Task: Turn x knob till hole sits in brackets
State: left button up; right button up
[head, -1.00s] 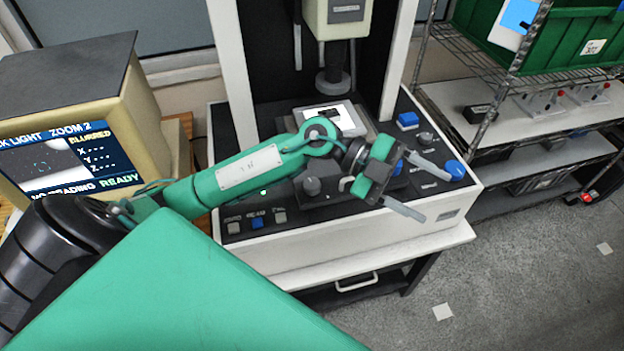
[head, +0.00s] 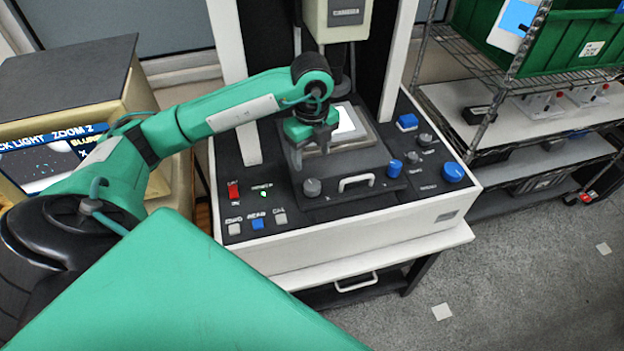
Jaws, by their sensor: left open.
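My left gripper (head: 311,156) is open and points down over the left front of the machine's stage (head: 358,160). It is above and close to a grey knob (head: 312,187), with nothing seen between its fingers. A blue knob (head: 394,168) sits at the stage's right front, with a white handle (head: 356,182) between the two. I cannot read which one is the x knob. The lit white plate (head: 345,122) on the stage is partly hidden by my gripper. The screen (head: 40,165) at the left is partly covered by my arm, so hole and brackets cannot be made out.
The console's right side has a large blue knob (head: 453,172), small grey knobs (head: 424,139) and a blue button (head: 407,121). A red switch (head: 233,190) and several buttons line the left front. The camera column (head: 336,20) stands above the stage. A wire shelf stands at the right.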

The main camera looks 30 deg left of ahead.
aim_at(312, 185)
pick_arm(q)
notch_tip(312, 185, down, 10)
jog(key=p, duration=0.2)
jog(key=shift+r+p, duration=0.25)
jog(key=shift+p, duration=0.15)
jog(key=shift+f, duration=0.65)
jog(key=c, duration=1)
